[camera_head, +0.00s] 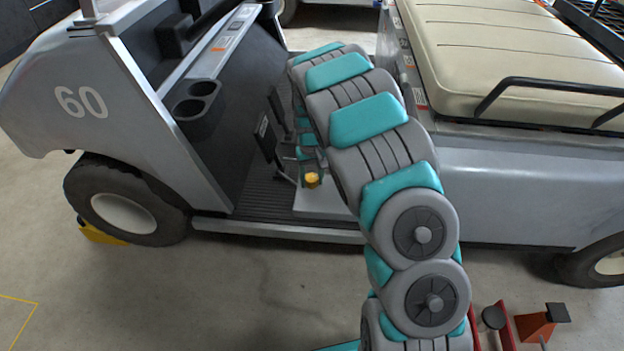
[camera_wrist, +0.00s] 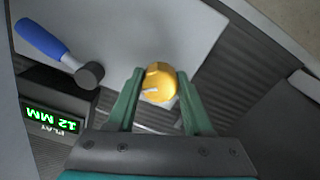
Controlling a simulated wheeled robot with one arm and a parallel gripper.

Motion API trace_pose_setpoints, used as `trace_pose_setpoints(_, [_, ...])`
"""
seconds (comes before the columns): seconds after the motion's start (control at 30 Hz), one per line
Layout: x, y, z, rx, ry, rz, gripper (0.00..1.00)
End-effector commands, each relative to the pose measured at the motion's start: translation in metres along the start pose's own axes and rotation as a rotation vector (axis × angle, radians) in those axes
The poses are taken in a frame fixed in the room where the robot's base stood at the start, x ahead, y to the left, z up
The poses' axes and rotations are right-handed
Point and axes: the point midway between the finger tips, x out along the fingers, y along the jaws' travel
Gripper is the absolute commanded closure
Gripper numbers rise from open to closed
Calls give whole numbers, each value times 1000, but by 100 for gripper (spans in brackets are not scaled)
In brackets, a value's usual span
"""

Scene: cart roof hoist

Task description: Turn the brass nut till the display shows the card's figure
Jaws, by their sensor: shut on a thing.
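The brass nut (camera_wrist: 159,84) is round and yellow-gold, with a pale pointer mark on its left side in the wrist view. My gripper (camera_wrist: 158,76) has its two green fingers on either side of it, shut on it. In the head view the nut (camera_head: 312,181) shows low on the cart's floor, beside my arm, which hides much of the area behind. The display (camera_wrist: 51,120) is a dark box with green lit figures, upside down in the wrist view, that read 12 MM. I see no card with a figure in either view.
A blue-handled lever or tool with a dark round head (camera_wrist: 88,76) lies close to the display. Dark pedals (camera_head: 265,138) stand left of the nut. The grey cart's front panel (camera_head: 130,70) and seat base (camera_head: 500,185) bound the footwell on both sides.

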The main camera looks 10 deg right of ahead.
Motion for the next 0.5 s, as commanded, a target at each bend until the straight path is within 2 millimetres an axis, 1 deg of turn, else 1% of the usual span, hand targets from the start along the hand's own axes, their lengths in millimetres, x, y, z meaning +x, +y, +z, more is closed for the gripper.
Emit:
trace_pose_setpoints(0.2, [0, -1, 0, 198, 1, 0, 100])
trace_pose_setpoints(0.5, [0, -1, 0, 423, 1, 0, 100])
